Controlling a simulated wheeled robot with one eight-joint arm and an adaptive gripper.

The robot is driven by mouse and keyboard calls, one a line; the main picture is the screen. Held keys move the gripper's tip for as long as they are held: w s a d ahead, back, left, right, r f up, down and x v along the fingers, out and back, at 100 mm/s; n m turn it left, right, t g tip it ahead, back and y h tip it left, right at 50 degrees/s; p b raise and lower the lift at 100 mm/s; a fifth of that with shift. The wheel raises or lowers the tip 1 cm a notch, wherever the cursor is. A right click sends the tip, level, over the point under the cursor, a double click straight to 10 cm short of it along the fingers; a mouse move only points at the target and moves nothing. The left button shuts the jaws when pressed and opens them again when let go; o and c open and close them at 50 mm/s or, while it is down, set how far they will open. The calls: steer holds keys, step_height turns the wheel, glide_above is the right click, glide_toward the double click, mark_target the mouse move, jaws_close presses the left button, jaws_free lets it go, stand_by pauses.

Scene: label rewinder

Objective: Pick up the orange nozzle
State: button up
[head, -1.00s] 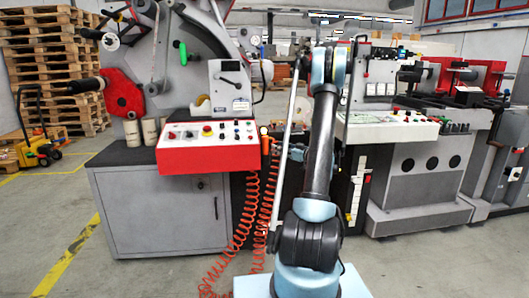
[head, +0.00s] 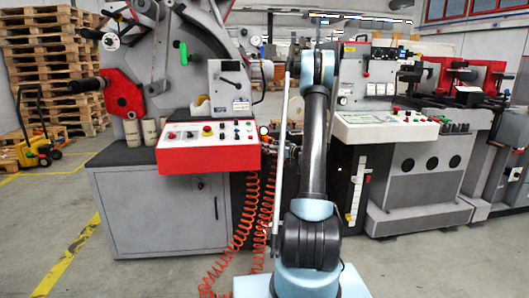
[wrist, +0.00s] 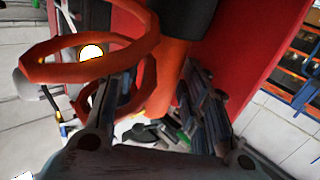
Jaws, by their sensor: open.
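The orange nozzle (wrist: 170,72) fills the upper middle of the wrist view, with a black part (wrist: 187,14) at its top. My gripper (wrist: 160,88) is open, one finger on each side of the picture's middle. The lower end of the nozzle shows between the fingers; I cannot tell whether either finger touches it. In the head view my gripper (head: 282,150) is small, beside the red control panel, and the nozzle there is mostly hidden or too small to make out.
Orange coiled hose (wrist: 90,66) loops near my left finger in the wrist view, and hangs below the panel in the head view (head: 250,215). A red surface (wrist: 235,50) stands close on the right. The red control panel (head: 208,158) is left of my arm.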

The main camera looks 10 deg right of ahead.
steer(key=c, duration=0.9)
steer(key=shift+r, duration=0.15)
steer(key=shift+c, duration=0.2)
step_height(320, 180, up, 26)
stand_by(0.8)
steer(key=shift+r, duration=0.1)
